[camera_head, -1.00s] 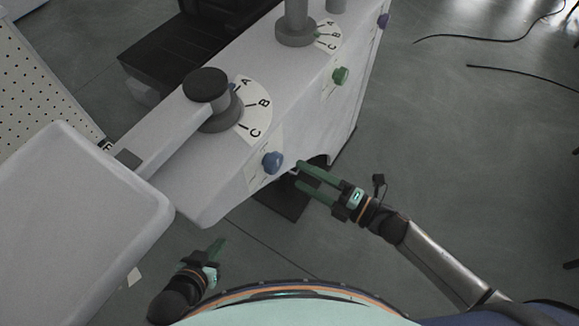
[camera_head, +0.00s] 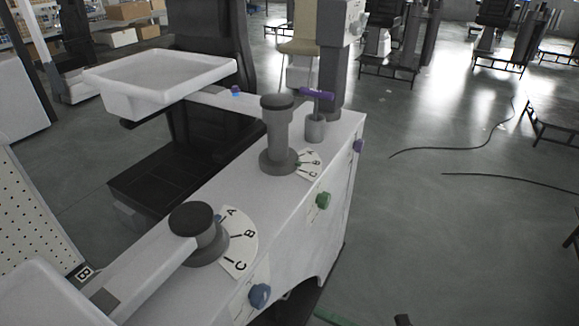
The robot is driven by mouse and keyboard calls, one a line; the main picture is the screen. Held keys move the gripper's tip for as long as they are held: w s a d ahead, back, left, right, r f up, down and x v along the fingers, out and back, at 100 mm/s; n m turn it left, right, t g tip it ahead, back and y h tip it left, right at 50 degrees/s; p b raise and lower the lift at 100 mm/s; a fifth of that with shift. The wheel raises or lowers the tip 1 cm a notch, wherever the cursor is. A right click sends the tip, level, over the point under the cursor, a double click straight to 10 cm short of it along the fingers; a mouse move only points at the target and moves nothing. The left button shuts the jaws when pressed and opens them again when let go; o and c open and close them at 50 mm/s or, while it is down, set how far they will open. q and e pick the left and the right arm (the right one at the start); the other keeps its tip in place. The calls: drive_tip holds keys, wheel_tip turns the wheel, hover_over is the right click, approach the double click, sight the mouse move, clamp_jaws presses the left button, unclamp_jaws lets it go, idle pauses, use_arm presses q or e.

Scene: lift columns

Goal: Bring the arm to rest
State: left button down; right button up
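My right gripper (camera_head: 332,317) shows only as a bit of green finger at the bottom edge, below the grey-white cabinet (camera_head: 310,240); whether it is open or shut is hidden. My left gripper is out of view. On the cabinet, a near dark-capped column (camera_head: 197,226) carries a white arm (camera_head: 150,268) reaching to the lower left, with a blue mark near A on its dial (camera_head: 240,240). A farther, taller column (camera_head: 278,135) carries an arm with a white tray (camera_head: 160,75); its dial (camera_head: 309,164) has a green mark.
Blue (camera_head: 260,295), green (camera_head: 323,200) and purple (camera_head: 359,146) knobs stick out from the cabinet's side. A black chair (camera_head: 165,185) stands behind it. A white pegboard (camera_head: 25,215) is at left.

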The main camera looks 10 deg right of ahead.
drive_tip(key=s+d+f+m+h+p, duration=0.1)
drive_tip(key=s+m+h+p, duration=0.1)
drive_tip(key=m, duration=0.7)
drive_tip(key=s+d+f+m+g+h+p, duration=0.1)
drive_tip(key=s+d+m+h+p, duration=0.1)
drive_tip(key=m+h, duration=0.4)
drive_tip(key=s+d+f+m+h+p, duration=0.2)
drive_tip(key=s+m+h+p, duration=0.1)
drive_tip(key=m, duration=0.8)
drive_tip(key=shift+s+d+m+h+p, duration=0.3)
drive_tip(key=shift+s+h+p, duration=0.1)
drive_tip(key=shift+h+p, duration=0.4)
